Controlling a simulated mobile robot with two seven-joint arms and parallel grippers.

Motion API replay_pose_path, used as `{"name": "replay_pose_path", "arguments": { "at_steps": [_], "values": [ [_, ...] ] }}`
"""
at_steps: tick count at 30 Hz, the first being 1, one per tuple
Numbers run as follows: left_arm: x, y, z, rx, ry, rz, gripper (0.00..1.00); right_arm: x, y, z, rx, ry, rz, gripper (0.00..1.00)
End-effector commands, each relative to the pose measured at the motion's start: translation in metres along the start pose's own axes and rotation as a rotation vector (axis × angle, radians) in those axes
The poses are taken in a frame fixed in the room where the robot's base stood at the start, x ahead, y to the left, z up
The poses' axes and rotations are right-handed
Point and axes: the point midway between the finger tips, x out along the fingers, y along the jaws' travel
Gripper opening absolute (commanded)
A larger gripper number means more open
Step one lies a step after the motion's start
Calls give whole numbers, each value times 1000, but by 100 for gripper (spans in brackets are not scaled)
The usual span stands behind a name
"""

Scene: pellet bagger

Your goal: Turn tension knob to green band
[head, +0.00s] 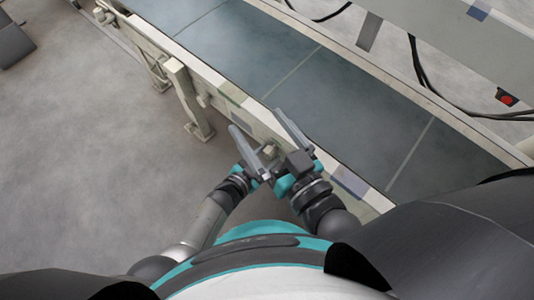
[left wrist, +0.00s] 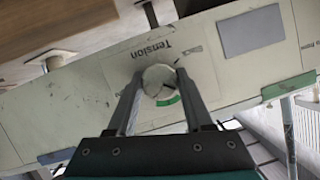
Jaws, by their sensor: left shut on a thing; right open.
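The round pale tension knob (left wrist: 158,79) sits on the cream side panel, beside the printed word "Tension" (left wrist: 152,49). A green band (left wrist: 169,100) shows as a short arc at the knob's edge, on the side facing my gripper. My left gripper (left wrist: 158,76) is shut on the knob, with one finger on each side of it. In the head view my left gripper (head: 268,153) is at the conveyor's side rail. I cannot clearly read the knob's pointer.
The conveyor belt (head: 330,100) runs diagonally behind the rail. A support leg (head: 188,98) stands to the left. A red button (head: 506,99) and dark cables are at the far right. The two grippers are very close together.

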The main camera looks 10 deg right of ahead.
Motion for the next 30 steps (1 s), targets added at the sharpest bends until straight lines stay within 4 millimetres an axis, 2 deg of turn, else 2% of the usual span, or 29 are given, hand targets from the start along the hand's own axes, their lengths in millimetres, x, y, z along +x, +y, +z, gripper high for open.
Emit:
{"name": "replay_pose_path", "arguments": {
  "at_steps": [4,5,12,30],
  "values": [
    [0,0,1,-1,-4,1,0,-1,0,2,0,-5,-1,100],
    [0,0,1,-1,-4,1,52,-1,0,2,-1,-5,-1,100],
    [0,0,1,-1,-2,1,79,-1,0,2,-2,-7,-3,100],
    [-4,0,0,-1,-1,1,81,1,2,0,-12,-41,4,100]
  ]
}}
